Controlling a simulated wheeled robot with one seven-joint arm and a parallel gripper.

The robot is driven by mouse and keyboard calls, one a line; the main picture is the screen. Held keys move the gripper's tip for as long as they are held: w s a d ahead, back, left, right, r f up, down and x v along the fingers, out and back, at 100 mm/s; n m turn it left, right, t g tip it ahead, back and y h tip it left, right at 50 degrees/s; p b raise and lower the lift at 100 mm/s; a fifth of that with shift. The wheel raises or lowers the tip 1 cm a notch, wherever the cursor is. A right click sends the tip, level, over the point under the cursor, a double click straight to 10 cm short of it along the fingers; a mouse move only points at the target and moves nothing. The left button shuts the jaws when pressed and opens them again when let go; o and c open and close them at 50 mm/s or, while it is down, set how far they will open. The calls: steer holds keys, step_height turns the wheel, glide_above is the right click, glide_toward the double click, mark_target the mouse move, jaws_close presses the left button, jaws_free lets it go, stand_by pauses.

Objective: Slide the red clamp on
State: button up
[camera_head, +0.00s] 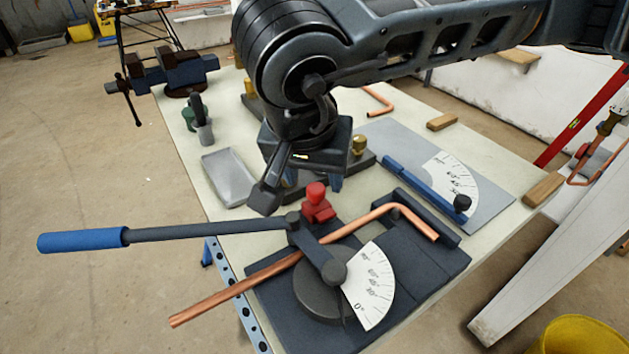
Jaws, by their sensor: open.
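The red clamp (317,207), a red block with a rounded knob on top, sits on the pipe bender behind the copper pipe (235,291), next to the inner end of the bender's lever (205,232). I cannot tell whether it touches the pipe. The pipe lies across the bender with its right end bent toward the front. The lever has a blue grip and points left. A white dial (370,287) is at the bender's front. My gripper (307,184) is open, pointing down just above and behind the clamp. Its fingertips are partly hidden.
A grey plate with a blue bar (425,184) and another dial lies at right. A grey tray (228,178) and a vice (180,70) are at left. Wooden blocks (543,188) lie along the right edge. The lever sticks out past the table's left edge.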

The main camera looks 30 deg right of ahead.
mark_target(316, 188)
steer(key=shift+x, duration=1.75)
jaws_close()
